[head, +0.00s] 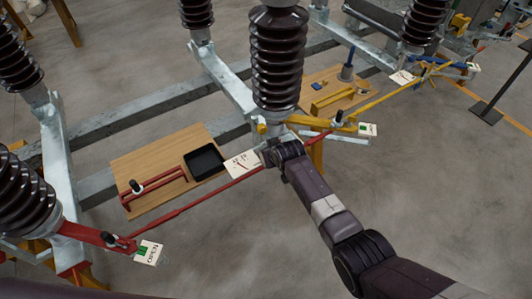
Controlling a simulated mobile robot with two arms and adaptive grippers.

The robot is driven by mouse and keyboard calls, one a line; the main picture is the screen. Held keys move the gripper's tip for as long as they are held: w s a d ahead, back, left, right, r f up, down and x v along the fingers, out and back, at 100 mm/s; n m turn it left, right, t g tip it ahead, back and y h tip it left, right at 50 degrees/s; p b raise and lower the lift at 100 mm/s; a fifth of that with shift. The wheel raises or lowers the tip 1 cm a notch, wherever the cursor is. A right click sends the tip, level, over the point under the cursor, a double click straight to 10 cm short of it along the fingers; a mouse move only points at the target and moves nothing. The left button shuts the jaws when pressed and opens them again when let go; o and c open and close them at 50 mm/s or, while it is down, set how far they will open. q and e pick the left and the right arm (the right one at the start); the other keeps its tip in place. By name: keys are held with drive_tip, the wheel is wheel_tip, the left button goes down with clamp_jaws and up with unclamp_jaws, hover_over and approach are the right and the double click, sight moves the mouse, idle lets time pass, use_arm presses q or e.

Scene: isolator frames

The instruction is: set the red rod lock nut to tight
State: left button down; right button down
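The red rod (205,199) runs diagonally from the red lever arm (90,234) at lower left up toward the middle. My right arm reaches in from the lower right, and its end with the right gripper (272,154) is at the rod's upper part, beside a white marked card (241,165). I cannot make out the lock nut; it may be hidden behind my arm's end or too small to tell. The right gripper's fingers are not clear, so I cannot tell whether it is open or touches the rod. My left gripper is not in view.
A wooden board (140,157) holds a black tray (206,161) and a red fixture (155,187). A second board (310,88) holds yellow parts. An "OPEN" card (149,253) hangs at lower left. Brown ribbed insulators (277,60) and grey beams stand around. The floor at lower middle is clear.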

idle(0.3)
drive_tip(key=c, duration=2.2)
unclamp_jaws()
drive_tip(key=shift+w+a, duration=0.1)
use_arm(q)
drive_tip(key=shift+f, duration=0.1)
use_arm(e)
drive_tip(key=shift+o, duration=0.2)
